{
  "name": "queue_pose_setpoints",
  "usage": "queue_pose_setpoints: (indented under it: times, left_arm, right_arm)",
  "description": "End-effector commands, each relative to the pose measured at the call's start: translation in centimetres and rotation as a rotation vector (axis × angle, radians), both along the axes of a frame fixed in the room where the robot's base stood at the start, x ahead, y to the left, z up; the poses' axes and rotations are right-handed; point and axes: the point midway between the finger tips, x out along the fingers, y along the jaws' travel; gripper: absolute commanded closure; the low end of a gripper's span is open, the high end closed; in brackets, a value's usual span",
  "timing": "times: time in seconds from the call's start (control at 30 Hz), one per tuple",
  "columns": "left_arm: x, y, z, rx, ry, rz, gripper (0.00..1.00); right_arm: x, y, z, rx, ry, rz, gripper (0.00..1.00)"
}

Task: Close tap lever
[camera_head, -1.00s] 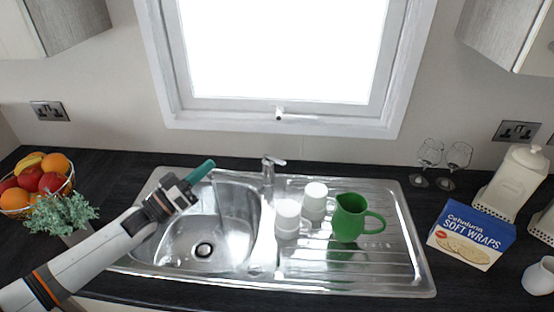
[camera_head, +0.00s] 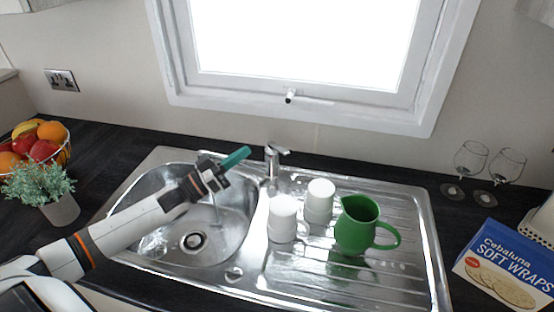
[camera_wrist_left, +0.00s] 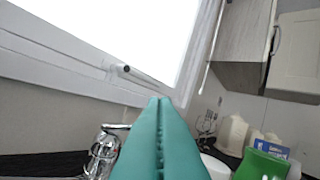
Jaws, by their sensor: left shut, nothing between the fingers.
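The chrome tap (camera_head: 272,166) stands at the back of the steel sink (camera_head: 150,256), between the basin and the drainer. Its lever (camera_head: 279,149) is at the top and points right. A thin stream of water seems to fall into the basin. My left gripper (camera_head: 247,150), with teal fingers, is shut and empty. It is above the basin, just left of the tap lever, with a small gap in the head view. In the left wrist view the shut fingers (camera_wrist_left: 160,104) fill the middle, and the tap (camera_wrist_left: 103,150) is at lower left. My right gripper is not in view.
Two white mugs (camera_head: 283,222) (camera_head: 320,196) and a green jug (camera_head: 358,228) stand on the drainer right of the tap. Two wine glasses (camera_head: 468,160) (camera_head: 505,166) and a soft wraps box (camera_head: 505,268) are farther right. A fruit bowl (camera_head: 62,156) and a plant (camera_head: 40,182) are left.

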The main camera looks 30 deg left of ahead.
Motion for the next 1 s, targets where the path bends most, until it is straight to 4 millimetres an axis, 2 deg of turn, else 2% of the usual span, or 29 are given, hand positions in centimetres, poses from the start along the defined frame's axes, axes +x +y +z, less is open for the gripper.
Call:
queue_pose_setpoints:
  times: [0.03, 0.07, 0.27, 0.7, 0.8, 1.0]
  left_arm:
    - [0.0, 0.0, -0.8, 0.0, 0.0, 0.0, 1.0]
    - [0.0, 0.0, -0.8, 0.0, -0.001, 0.001, 1.0]
    - [1.3, -0.6, 0.0, -0.001, -0.004, 0.001, 1.0]
    - [8.5, -4.7, 3.0, -0.001, -0.003, 0.0, 1.0]
    - [8.1, -5.1, 0.8, -0.004, 0.006, 0.0, 1.0]
    - [7.7, -5.5, -1.0, -0.001, 0.002, 0.0, 1.0]
  right_arm:
    - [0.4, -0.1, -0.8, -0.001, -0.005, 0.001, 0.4]
    - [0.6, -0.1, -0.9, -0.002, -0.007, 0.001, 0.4]
    - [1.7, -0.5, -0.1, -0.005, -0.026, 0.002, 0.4]
    - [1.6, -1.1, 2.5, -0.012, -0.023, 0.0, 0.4]
    - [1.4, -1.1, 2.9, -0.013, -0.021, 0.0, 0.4]
    - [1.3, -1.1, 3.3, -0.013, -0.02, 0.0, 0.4]
